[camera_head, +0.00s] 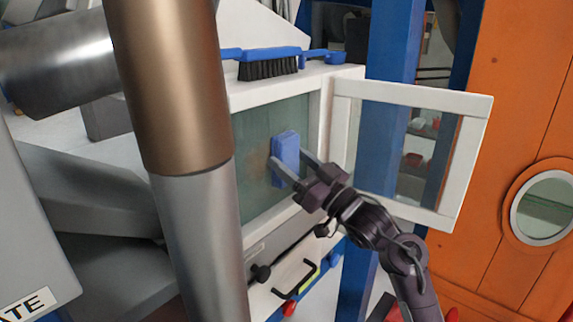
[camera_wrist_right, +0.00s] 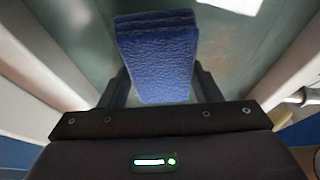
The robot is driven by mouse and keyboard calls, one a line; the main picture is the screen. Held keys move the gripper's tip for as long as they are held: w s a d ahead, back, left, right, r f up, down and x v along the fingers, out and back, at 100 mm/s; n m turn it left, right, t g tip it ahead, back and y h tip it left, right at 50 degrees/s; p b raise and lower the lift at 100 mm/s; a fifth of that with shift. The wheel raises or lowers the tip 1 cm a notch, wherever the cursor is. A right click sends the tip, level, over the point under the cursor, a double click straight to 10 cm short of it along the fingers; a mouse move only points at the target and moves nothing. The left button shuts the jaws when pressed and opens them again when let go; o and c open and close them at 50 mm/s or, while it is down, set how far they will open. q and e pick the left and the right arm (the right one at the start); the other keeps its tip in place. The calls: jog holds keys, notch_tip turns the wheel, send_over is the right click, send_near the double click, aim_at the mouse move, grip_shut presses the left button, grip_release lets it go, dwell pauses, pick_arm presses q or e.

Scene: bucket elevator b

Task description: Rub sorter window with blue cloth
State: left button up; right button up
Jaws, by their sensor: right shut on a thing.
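The sorter window (camera_head: 252,134) is a greenish pane in a white frame on the white machine. A brownish smudge shows on it to the left of the cloth. The blue cloth (camera_head: 287,154) is a folded pad held upright at the pane's right part. It also shows in the right wrist view (camera_wrist_right: 158,60). My right gripper (camera_head: 291,172) is shut on the cloth, with a finger on each side. The cloth's far face looks at or very near the glass; contact cannot be told. My left gripper is not in view.
An open white-framed door (camera_head: 478,150) stands to the right of the window. A blue brush (camera_head: 268,62) lies on the machine's top ledge. A large brown and grey pipe (camera_head: 180,120) hides the window's left side. A black handle (camera_head: 296,276) is below.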

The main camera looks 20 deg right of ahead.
aim_at(296, 147)
jog(key=shift+w+d, duration=0.4)
jog(key=shift+d, duration=0.15)
jog(key=shift+f, duration=0.1)
jog(key=shift+s+a+p, duration=0.15)
jog(key=shift+s+a, duration=0.35)
jog(key=shift+a, duration=0.25)
jog(key=shift+s+a+p, duration=0.15)
jog(key=shift+s+a, duration=0.3)
jog(key=shift+a, duration=0.3)
jog(key=shift+s+a+p, duration=0.15)
jog(key=shift+s+a, duration=0.35)
jog(key=shift+a, duration=0.25)
jog(key=shift+s+a, duration=0.55)
jog(key=shift+a, duration=0.25)
jog(key=shift+s+a, duration=0.55)
jog(key=shift+a, duration=0.2)
jog(key=shift+s+a, duration=0.55)
jog(key=shift+a, duration=0.25)
jog(key=shift+r+p, duration=1.45)
jog(key=shift+r, duration=0.05)
jog(key=shift+w+d+p, duration=0.2)
jog(key=shift+w+d, duration=0.85)
jog(key=shift+d, duration=0.55)
jog(key=shift+w+d+p, duration=0.2)
jog(key=shift+w+d, duration=0.85)
jog(key=shift+d, duration=0.5)
jog(key=shift+w+d+p, duration=0.2)
jog(key=shift+w+d, duration=0.85)
jog(key=shift+d, duration=0.55)
jog(key=shift+f, duration=0.1)
